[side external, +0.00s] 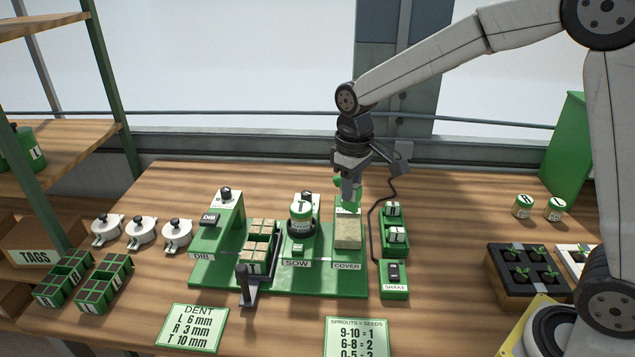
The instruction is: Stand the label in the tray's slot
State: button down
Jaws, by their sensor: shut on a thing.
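The seed tray (258,245), with several tan-filled cells, lies left of the gripper between the DIB and SOW stations. A white mark with a dark letter shows at its front. Its slot is too small to make out. White lettered tags (397,234) stand in a green holder (396,252) right of the COVER station.
A dark lever (244,287) stands in front of the tray. A lettered canister (301,216) sits at the SOW station. The SHAKE box (394,280) and its cable lie to the right. Seedling trays (522,273) stand farther right. Two printed cards lie in front.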

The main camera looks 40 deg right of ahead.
jog(key=w+a+n, duration=0.2)
jog(key=a+n, duration=0.5)
jog(key=a, duration=0.3)
send_near(257, 229)
jog(key=shift+s+a+f, duration=0.2)
jog(key=shift+s+f, duration=0.1)
jog(key=shift+s, duration=0.3)
jog(key=shift+s+a+f, duration=0.25)
jog(key=shift+s+f, duration=0.1)
jog(key=shift+s, duration=0.25)
jog(key=shift+s+a+f, duration=0.2)
jog(key=shift+s+f, duration=0.1)
jog(key=shift+s, duration=0.3)
jog(key=shift+w, duration=0.1)
jog(key=shift+w+a+f, duration=0.1)
jog(key=shift+w+f, duration=0.05)
jog(key=shift+f, duration=1.65)
jog(key=shift+f, duration=0.6)
jog(key=c, duration=0.5)
grip_release()
jog(key=shift+f, duration=0.1)
